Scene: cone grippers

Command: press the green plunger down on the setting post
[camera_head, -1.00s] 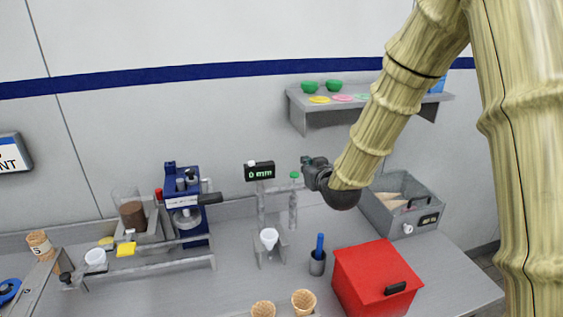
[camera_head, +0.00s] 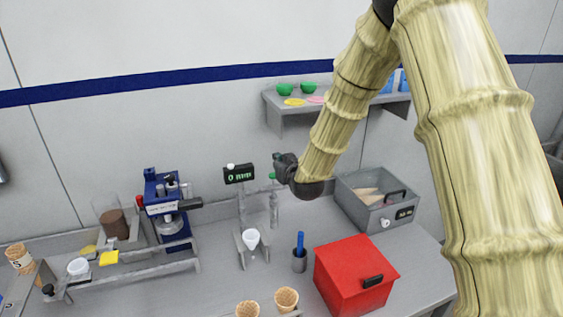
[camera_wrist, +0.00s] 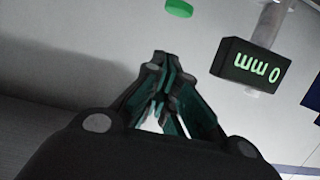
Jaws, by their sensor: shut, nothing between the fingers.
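The green plunger cap (camera_head: 272,176) tops the grey setting post (camera_head: 274,208), with my gripper (camera_head: 279,160) right beside it on the right, overlapping it in the head view. Whether they touch there is unclear. In the wrist view the green cap (camera_wrist: 179,8) shows at the top edge, apart from my shut, empty fingertips (camera_wrist: 160,58). The black display (camera_head: 239,173) left of the post reads 0 mm; it also shows upside down in the wrist view (camera_wrist: 250,65). A white cone-shaped cup (camera_head: 251,238) sits in a stand below the display.
A red box (camera_head: 350,270) and a cup with a blue-handled tool (camera_head: 300,258) stand in front. A grey bin (camera_head: 368,200) stands to the right. A shelf (camera_head: 290,108) with green bowls hangs above. A blue machine (camera_head: 165,205) stands left.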

